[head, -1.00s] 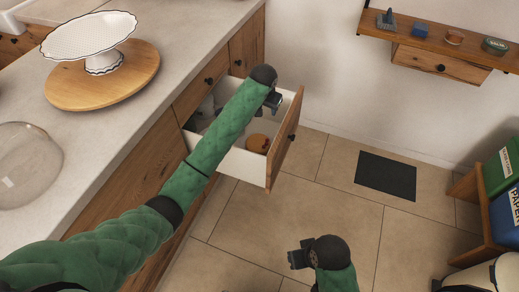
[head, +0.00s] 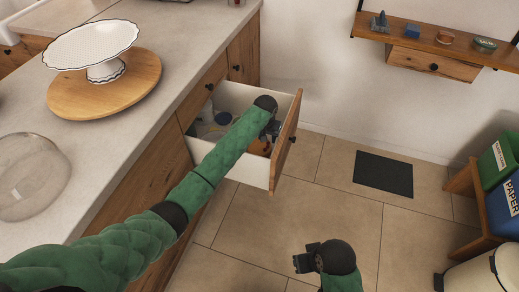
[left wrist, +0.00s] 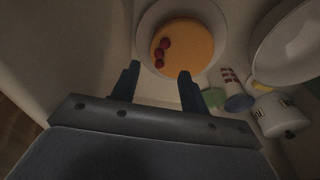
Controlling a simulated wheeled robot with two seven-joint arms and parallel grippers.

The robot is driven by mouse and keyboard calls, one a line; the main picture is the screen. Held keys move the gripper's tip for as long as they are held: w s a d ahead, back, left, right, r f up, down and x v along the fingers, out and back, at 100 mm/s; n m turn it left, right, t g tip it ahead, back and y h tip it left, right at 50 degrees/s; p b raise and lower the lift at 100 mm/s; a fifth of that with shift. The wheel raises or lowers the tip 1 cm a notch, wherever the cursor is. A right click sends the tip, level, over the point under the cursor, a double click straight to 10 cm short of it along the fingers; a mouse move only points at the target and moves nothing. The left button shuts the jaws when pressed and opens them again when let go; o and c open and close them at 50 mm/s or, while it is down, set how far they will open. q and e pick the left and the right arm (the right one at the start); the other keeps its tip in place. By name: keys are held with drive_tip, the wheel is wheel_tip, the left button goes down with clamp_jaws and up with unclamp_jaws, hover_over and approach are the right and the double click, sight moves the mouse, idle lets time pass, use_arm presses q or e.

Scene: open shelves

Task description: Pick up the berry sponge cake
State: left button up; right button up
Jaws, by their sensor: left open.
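The berry sponge cake (left wrist: 188,42), round and golden with red berries on top, lies in a round white dish (left wrist: 147,22) inside the open drawer. In the head view only a small orange part of the cake (head: 258,148) shows beside my left gripper (head: 272,128). In the left wrist view my left gripper (left wrist: 158,72) is open and empty, its two fingertips apart and pointing at the near edge of the cake. I cannot tell whether they touch it. My right gripper (head: 303,259) hangs over the floor, away from the drawer; its jaw opening is unclear.
The drawer (head: 270,175) has white walls and a wooden front. Beside the cake lie a white bowl (left wrist: 290,50), a white mug (left wrist: 278,114) and a green cup (left wrist: 213,97). A cake stand (head: 92,45) and a glass dome (head: 28,180) stand on the counter. The floor ahead is mostly clear.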

sight(267, 146)
use_arm(q)
drive_tip(key=shift+w+d+f+p, duration=0.1)
drive_tip(key=shift+w+f+p, duration=0.1)
drive_tip(key=shift+f, duration=1.25)
drive_tip(key=shift+w+d+f+p, duration=0.1)
drive_tip(key=shift+w+f, duration=0.1)
drive_tip(key=shift+f, duration=1.2)
drive_tip(key=shift+c, duration=0.5)
clamp_jaws()
drive_tip(key=shift+a+r, duration=0.1)
